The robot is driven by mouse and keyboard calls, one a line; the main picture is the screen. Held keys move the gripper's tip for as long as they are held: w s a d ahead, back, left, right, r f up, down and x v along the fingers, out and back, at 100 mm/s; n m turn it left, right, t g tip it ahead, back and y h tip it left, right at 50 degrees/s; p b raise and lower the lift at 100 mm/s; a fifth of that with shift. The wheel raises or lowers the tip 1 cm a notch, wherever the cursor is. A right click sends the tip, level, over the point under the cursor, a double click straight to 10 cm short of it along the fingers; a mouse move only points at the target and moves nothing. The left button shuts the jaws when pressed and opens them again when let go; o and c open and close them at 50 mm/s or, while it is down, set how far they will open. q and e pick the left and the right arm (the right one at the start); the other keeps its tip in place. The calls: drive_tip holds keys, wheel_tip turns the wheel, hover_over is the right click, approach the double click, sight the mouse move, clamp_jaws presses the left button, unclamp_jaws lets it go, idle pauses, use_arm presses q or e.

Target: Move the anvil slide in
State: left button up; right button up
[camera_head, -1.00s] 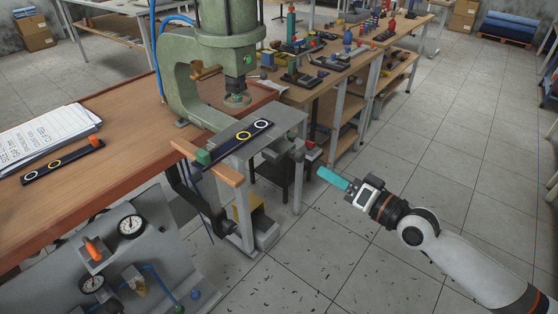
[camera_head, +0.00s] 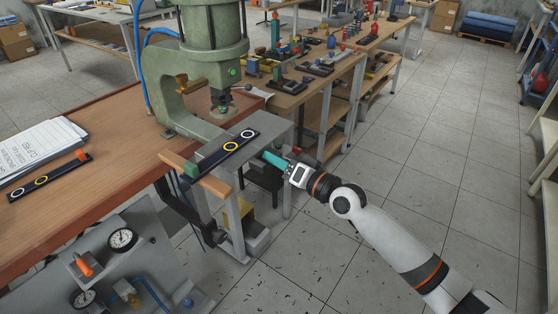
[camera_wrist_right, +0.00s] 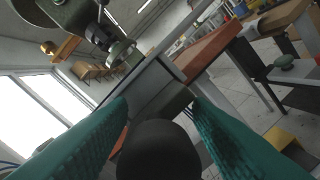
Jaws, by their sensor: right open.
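The green press (camera_head: 205,60) stands at the end of the wooden bench. A grey slide plate (camera_head: 262,138) sticks out below its ram, carrying a dark strip (camera_head: 228,151) with white and yellow rings. My right gripper (camera_head: 268,157), with teal fingers, is close to the plate's right side. In the right wrist view, a round black knob (camera_wrist_right: 160,150) lies between the two open fingers (camera_wrist_right: 160,98); I cannot tell whether they touch it. The head view does not show the knob clearly behind the gripper. My left gripper is out of view.
Gauges (camera_head: 122,239) sit on a panel below the bench. A bench of tools (camera_head: 315,80) stands behind. The floor (camera_head: 430,150) to the right is clear.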

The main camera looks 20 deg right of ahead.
drive_tip(key=shift+c, duration=0.3)
clamp_jaws()
drive_tip(key=x, duration=0.4)
drive_tip(key=b+x, duration=0.1)
drive_tip(key=x, duration=0.2)
drive_tip(key=shift+w+a+b, duration=0.15)
drive_tip(key=shift+a+b, duration=0.15)
drive_tip(key=shift+a, duration=0.2)
drive_tip(key=shift+r, duration=0.15)
drive_tip(key=shift+o, duration=0.3)
unclamp_jaws()
drive_tip(key=shift+a, duration=0.1)
drive_tip(key=v, duration=1.2)
drive_tip(key=shift+w, duration=0.1)
